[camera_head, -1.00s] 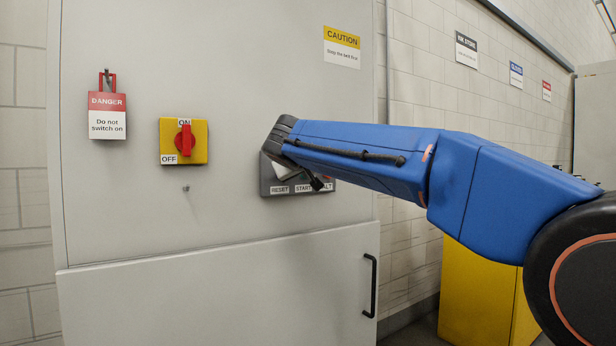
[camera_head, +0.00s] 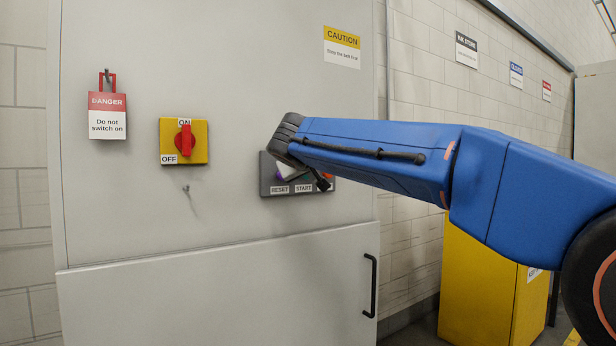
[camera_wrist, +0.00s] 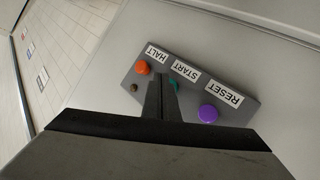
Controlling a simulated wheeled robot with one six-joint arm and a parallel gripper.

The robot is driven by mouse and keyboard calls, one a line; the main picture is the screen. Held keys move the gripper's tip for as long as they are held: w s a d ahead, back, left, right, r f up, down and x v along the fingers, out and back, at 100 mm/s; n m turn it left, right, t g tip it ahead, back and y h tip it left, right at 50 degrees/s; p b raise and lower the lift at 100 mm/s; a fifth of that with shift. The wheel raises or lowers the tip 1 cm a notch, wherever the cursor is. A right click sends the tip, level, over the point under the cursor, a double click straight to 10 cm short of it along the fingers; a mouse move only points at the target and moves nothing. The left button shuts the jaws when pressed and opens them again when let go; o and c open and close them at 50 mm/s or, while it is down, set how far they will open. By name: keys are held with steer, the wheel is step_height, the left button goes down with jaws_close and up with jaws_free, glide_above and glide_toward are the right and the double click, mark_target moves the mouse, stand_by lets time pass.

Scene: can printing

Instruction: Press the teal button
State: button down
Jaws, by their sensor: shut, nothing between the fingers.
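The teal button (camera_wrist: 174,85) shows in the wrist view on a dark grey control panel (camera_wrist: 193,96), below the START label (camera_wrist: 185,71). My gripper (camera_wrist: 160,82) is shut and empty. Its narrow fingers point at the panel and hide part of the teal button; I cannot tell whether they touch it. The orange button (camera_wrist: 142,67) by HALT lies left of the fingers and the purple button (camera_wrist: 208,113) by RESET lies right. In the head view, my arm covers much of the panel (camera_head: 266,186).
The panel is on a large pale cabinet (camera_head: 220,80). Left of it are a yellow switch plate with a red knob (camera_head: 185,142) and a hanging danger tag (camera_head: 107,115). A black door handle (camera_head: 372,286) stands out below. A yellow cabinet (camera_head: 480,290) is at the lower right.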

steer(key=shift+s+d, duration=0.1)
stand_by(0.3)
steer(key=s+d, duration=0.1)
steer(key=s, duration=0.1)
steer(key=s+d, duration=0.1)
steer(key=s, duration=0.1)
steer(key=shift+d, duration=0.35)
stand_by(0.5)
steer(key=s+d+f+m+g, duration=0.2)
steer(key=s+d+f+g, duration=0.4)
steer(key=s+d+f, duration=1.45)
steer(key=s+d+f+g+y, duration=0.1)
steer(key=s+d+f, duration=0.1)
steer(key=s+f, duration=0.8)
steer(key=s+d+f+m+g+y, duration=0.1)
steer(key=s+d+f+g, duration=0.1)
steer(key=s+f, duration=0.9)
step_height(320, 180, down, 3)
steer(key=shift+s+d+m+g, duration=0.15)
steer(key=shift+d+m+g, duration=0.15)
steer(key=shift+d, duration=0.3)
